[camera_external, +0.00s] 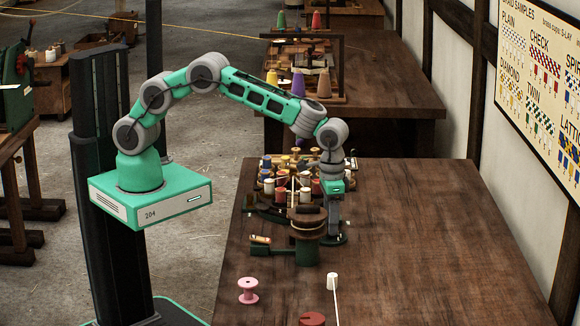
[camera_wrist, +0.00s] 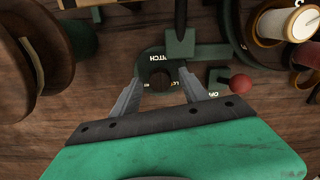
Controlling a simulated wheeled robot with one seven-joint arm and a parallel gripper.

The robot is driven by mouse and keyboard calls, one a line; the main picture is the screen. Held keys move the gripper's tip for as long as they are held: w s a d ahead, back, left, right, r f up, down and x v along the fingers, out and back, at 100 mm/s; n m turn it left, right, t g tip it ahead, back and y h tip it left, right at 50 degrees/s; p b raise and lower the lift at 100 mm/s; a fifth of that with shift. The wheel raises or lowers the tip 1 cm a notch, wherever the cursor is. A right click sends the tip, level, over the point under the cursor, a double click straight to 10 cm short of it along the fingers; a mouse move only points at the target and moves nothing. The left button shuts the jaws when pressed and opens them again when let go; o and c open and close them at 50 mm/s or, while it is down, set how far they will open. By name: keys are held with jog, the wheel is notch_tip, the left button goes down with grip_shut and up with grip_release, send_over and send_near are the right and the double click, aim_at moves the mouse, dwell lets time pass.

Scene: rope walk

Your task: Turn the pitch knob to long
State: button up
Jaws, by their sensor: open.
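The pitch knob (camera_wrist: 160,79) is a small dark, rounded piece on a green plate marked PITCH in the wrist view. Part of a second label, starting "LO", shows on its right. The knob's pointing direction is too dark to tell. My gripper (camera_wrist: 161,77) is open, with one grey finger on each side of the knob. I cannot tell whether either finger touches it. In the external view my gripper (camera_external: 335,232) points down beside the green and brown braiding machine (camera_external: 307,252), and the knob is hidden there.
A red ball-ended lever (camera_wrist: 241,84) sits right of the knob, near my right finger. Bobbins (camera_wrist: 272,22) crowd the upper right. A large brown spool-like part (camera_wrist: 22,60) is at left.

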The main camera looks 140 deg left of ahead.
notch_tip(320, 180, up, 8)
jog(key=shift+f+b, duration=0.1)
jog(key=shift+b, duration=0.4)
jog(key=s+d+r+m+t, duration=0.1)
jog(key=s+d+r+m, duration=0.3)
jog(key=d, duration=0.5)
jog(key=s+d+r+m+t, duration=0.1)
jog(key=s+d+r+m, duration=0.1)
jog(key=s+d+r, duration=0.5)
jog(key=s+d+f+m+t, duration=0.1)
jog(key=s+d+f+m, duration=0.3)
jog(key=s+d, duration=0.7)
jog(key=shift+s+d+f+m, duration=0.15)
jog(key=shift+s+f+m, duration=0.15)
jog(key=shift+s+f, duration=0.45)
jog(key=shift+w+f, duration=0.1)
jog(key=shift+w, duration=0.05)
